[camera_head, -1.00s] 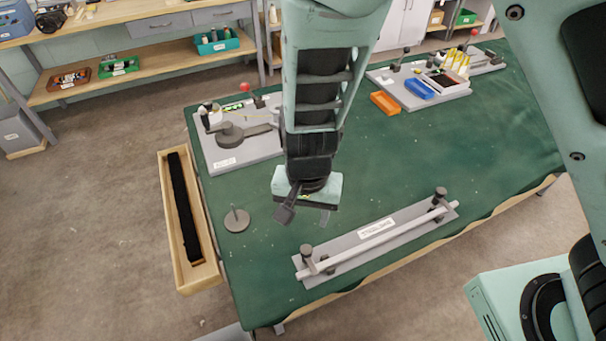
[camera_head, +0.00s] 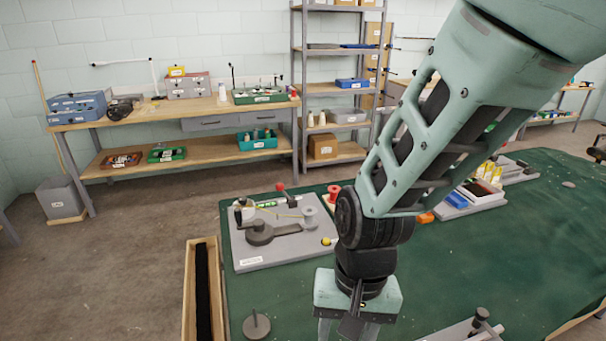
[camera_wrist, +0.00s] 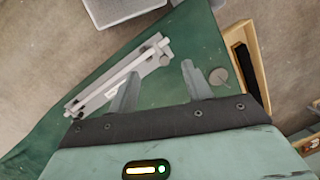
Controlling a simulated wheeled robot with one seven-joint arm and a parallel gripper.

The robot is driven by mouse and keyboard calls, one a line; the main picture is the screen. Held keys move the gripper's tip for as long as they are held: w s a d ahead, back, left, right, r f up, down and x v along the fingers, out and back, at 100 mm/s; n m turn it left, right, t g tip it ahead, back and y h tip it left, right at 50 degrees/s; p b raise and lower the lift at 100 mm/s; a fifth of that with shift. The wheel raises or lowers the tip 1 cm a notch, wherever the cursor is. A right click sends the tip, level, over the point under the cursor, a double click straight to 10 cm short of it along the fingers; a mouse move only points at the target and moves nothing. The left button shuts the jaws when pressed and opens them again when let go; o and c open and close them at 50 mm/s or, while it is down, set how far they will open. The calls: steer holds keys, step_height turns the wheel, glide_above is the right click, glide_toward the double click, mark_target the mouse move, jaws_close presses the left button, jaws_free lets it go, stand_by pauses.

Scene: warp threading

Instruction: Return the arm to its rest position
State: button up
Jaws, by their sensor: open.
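My gripper (camera_head: 345,328) hangs above the green table (camera_head: 520,250), its fingers cut off by the bottom edge of the head view. In the wrist view my gripper (camera_wrist: 160,82) has its two fingers apart with nothing between them. My arm reaches from the upper right down to it. Below it in the wrist view lie the green table cloth (camera_wrist: 165,88) and a grey plate with a pale rod (camera_wrist: 120,75). The rod fixture's end (camera_head: 465,330) also shows at the bottom of the head view.
A grey board with a spool and thread (camera_head: 290,245) stands left of my gripper. A round grey disc with a pin (camera_head: 256,325) is near the table's left edge. A wooden trough (camera_head: 190,300) runs beside that edge. A workbench (camera_head: 190,108) and shelves stand behind.

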steer(key=s+d+r+n+t+b, duration=0.1)
steer(key=s+d+r+n+b, duration=0.1)
steer(key=s+d+r+n, duration=0.4)
steer(key=s+d+n, duration=0.1)
steer(key=n, duration=0.1)
steer(key=shift+s+r+n, duration=0.15)
steer(key=shift+s+n, duration=0.1)
steer(key=shift+n, duration=0.15)
steer(key=shift+d, duration=0.1)
